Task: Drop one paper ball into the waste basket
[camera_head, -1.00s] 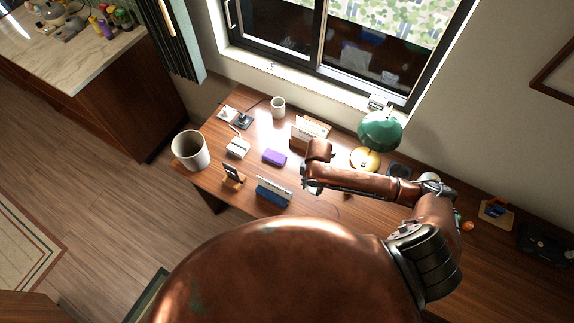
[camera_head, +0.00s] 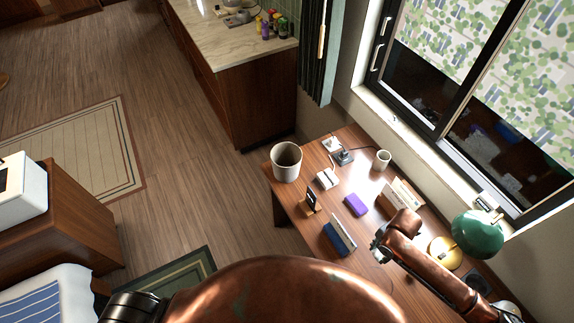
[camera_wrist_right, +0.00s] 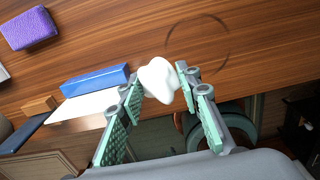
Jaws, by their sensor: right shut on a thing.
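My right gripper (camera_wrist_right: 161,82) is shut on a white crumpled paper ball (camera_wrist_right: 158,76), which sits between its green fingertips in the right wrist view. In the head view my right gripper (camera_head: 379,246) is over the desk, beside the blue holder, and the ball cannot be made out there. The waste basket (camera_head: 286,173), a whitish open bucket, stands upright at the far left corner of the desk. It is well apart from the gripper, and its bottom inside is dark. My left gripper is not in view.
The desk (camera_head: 310,232) carries a blue holder (camera_head: 340,238) with a white card, a purple block (camera_head: 355,205), a phone on a stand (camera_head: 310,204), a cup (camera_head: 382,160), and a green lamp (camera_head: 477,235). The window is behind; open floor is left.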

